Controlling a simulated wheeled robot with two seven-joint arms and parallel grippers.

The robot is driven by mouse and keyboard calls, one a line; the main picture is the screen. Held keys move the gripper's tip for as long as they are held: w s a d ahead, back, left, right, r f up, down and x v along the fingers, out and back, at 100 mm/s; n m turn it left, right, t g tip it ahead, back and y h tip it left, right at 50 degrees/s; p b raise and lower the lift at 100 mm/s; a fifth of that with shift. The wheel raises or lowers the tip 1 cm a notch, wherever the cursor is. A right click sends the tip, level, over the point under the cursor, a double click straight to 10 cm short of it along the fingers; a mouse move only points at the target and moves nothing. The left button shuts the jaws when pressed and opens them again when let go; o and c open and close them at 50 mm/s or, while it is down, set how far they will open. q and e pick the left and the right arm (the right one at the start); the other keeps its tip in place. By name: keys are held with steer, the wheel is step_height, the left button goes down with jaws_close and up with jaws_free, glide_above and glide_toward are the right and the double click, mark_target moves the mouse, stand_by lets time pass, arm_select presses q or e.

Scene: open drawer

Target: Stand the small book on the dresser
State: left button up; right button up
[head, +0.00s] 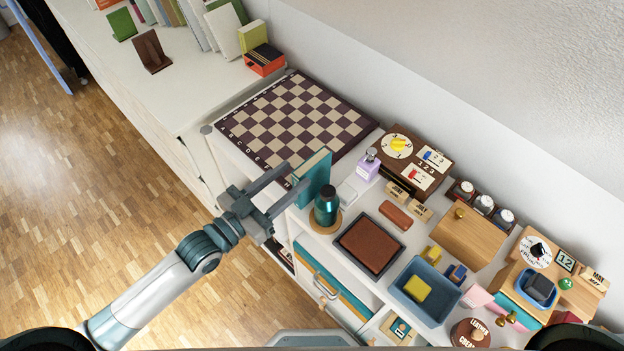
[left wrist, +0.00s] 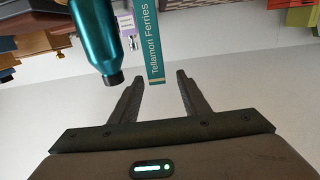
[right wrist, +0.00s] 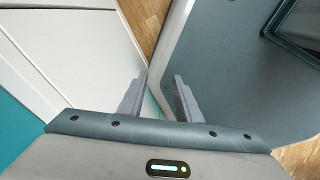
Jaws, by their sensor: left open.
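The small teal book (head: 316,170) stands upright on the white dresser top (head: 318,243), between the chessboard and the teal bottle. In the left wrist view the book (left wrist: 155,45) shows its spine, lettered "Tellamori Ferries". My left gripper (head: 297,174) is open at the book's near side. Its fingertips (left wrist: 160,76) lie either side of the spine's end, with a gap showing on both sides. My right gripper (right wrist: 161,76) is outside the head view. In its wrist view its fingers are apart with nothing between them, near white furniture panels.
The teal bottle (head: 327,208) stands on a round coaster close beside the book. The chessboard (head: 296,118) lies behind it. A lilac bottle (head: 368,165), a brown tray (head: 370,245) and a blue bin (head: 425,290) crowd the right. More books (head: 224,32) stand at the far left.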

mark_target(309, 162)
arm_select(q)
steer(key=b+x, duration=0.1)
steer(key=x, duration=0.5)
arm_select(e)
steer(key=shift+f, duration=0.75)
arm_select(q)
steer(key=shift+w+d+b, duration=0.15)
steer(key=shift+d+b, duration=0.1)
steer(key=shift+b, duration=0.05)
steer(key=b+x, duration=0.1)
steer(key=x, duration=0.2)
steer(key=shift+f, duration=0.1)
steer(key=shift+w+d+b, duration=0.3)
steer(key=shift+w+d, duration=0.1)
steer(key=shift+d, duration=0.2)
steer(key=shift+c, duration=0.3)
arm_select(e)
steer(key=shift+w+a+f+t, duration=0.15)
steer(key=shift+w+a+f, duration=0.1)
steer(key=shift+w, duration=0.3)
steer(key=shift+w+a+f+t, duration=0.1)
steer(key=shift+w+a+t, duration=0.1)
steer(key=shift+w, duration=0.35)
steer(key=shift+w+a+f+t, duration=0.15)
steer(key=shift+w+a+f, duration=0.1)
steer(key=shift+w, duration=0.3)
arm_select(q)
jaws_close()
